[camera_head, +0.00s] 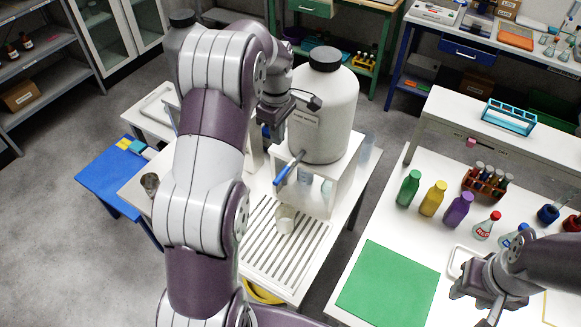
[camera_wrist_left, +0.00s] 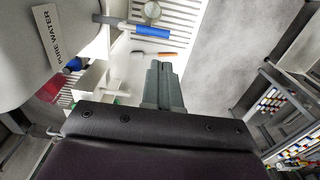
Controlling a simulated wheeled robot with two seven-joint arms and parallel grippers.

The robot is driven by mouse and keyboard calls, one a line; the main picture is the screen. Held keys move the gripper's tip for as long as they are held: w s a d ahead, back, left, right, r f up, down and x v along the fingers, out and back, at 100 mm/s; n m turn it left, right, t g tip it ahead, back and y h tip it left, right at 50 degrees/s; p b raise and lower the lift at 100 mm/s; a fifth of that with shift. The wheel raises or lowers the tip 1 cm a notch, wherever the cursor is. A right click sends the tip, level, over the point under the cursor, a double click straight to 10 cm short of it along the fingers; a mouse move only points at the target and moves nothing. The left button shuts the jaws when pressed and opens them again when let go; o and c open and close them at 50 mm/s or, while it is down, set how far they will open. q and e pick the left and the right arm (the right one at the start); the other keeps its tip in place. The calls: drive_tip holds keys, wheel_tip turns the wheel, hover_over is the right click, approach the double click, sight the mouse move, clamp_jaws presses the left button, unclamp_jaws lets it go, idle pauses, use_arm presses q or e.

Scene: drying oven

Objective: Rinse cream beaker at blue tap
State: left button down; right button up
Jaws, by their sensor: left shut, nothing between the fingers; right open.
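A small cream beaker (camera_head: 286,219) stands upright on the slatted drain board, below and in front of the blue tap (camera_head: 288,168) of a big white carboy (camera_head: 325,115). In the left wrist view, the beaker (camera_wrist_left: 152,11) is at the top edge, just beyond the blue tap handle (camera_wrist_left: 152,31). My left gripper (camera_head: 278,110) is beside the carboy, above the tap, partly hidden by my arm. Its fingers (camera_wrist_left: 161,68) are shut and empty, apart from the tap handle. My right gripper (camera_head: 490,297) is open and empty over the right bench. Water is not visible at the tap.
The carboy rests on a white stand (camera_head: 315,195) behind the slatted drain board (camera_head: 275,262). On the right bench are a green mat (camera_head: 388,284), coloured bottles (camera_head: 433,198) and a tube rack (camera_head: 486,182). A blue table (camera_head: 112,180) stands at left.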

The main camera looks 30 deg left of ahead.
use_arm(q)
drive_tip(key=a, duration=0.1)
drive_tip(key=b, duration=0.7)
hover_over(280, 177)
drive_tip(key=f, duration=0.8)
drive_tip(key=shift+a, duration=0.25)
wheel_tip(280, 177, down, 3)
drive_tip(key=shift+w+d+r+b, duration=0.1)
drive_tip(key=shift+b, duration=0.3)
drive_tip(key=shift+d+f+p, duration=0.25)
drive_tip(key=shift+f+p, duration=0.6)
drive_tip(key=shift+p, duration=0.05)
drive_tip(key=shift+f, duration=0.4)
drive_tip(key=shift+a+f, duration=0.25)
drive_tip(key=shift+f, duration=0.15)
use_arm(e)
drive_tip(key=f, duration=0.6)
drive_tip(key=shift+w, duration=0.2)
use_arm(q)
drive_tip(key=shift+d, duration=0.15)
